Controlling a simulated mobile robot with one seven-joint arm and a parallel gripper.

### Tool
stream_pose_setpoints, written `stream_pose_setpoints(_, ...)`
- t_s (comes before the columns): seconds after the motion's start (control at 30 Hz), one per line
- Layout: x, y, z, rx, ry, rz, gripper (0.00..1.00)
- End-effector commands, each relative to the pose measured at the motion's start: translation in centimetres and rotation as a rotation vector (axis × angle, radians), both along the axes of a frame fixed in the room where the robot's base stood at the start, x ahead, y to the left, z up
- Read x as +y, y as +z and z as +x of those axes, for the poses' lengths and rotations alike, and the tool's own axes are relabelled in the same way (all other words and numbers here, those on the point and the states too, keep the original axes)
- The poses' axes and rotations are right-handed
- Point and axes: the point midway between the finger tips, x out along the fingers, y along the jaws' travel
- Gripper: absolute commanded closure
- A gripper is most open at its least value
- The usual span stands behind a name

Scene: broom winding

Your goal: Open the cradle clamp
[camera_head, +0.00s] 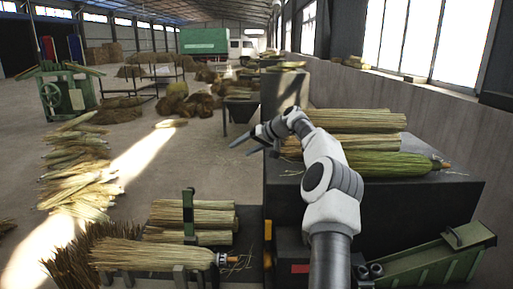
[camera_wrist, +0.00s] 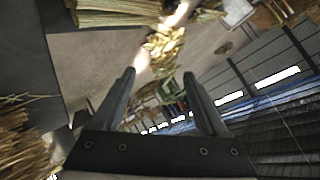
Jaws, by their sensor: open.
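My gripper (camera_head: 240,150) is open and empty, raised in mid-air left of the dark bench, fingers pointing left. In the wrist view its two fingers (camera_wrist: 158,74) are spread with nothing between them. A straw broom head (camera_head: 150,254) with a wire-wrapped end lies at the lower left on a low rack with grey prongs. A green upright bracket (camera_head: 188,215) stands behind it, beside straw bundles; it may be the cradle clamp, but I cannot tell whether it is open or shut. My gripper is well apart from it.
A dark bench (camera_head: 380,200) at right carries straw bundles (camera_head: 365,121) and a greener bundle (camera_head: 390,164). A green trough with a handle (camera_head: 430,262) is at the lower right. Loose straw (camera_head: 75,170) covers the floor at left, near a green machine (camera_head: 62,93).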

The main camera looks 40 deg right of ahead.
Motion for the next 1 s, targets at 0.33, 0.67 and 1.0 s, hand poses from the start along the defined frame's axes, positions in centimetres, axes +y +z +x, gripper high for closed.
stream_pose_setpoints(0.33,-1.9,3.3,-4.4,-0.001,-0.001,-0.001,0.24)
stream_pose_setpoints(0.67,-2.1,3.7,-4.8,0.001,0.001,0.0,0.24)
stream_pose_setpoints(1.0,-2.0,3.7,-4.8,0.001,0.002,-0.001,0.24)
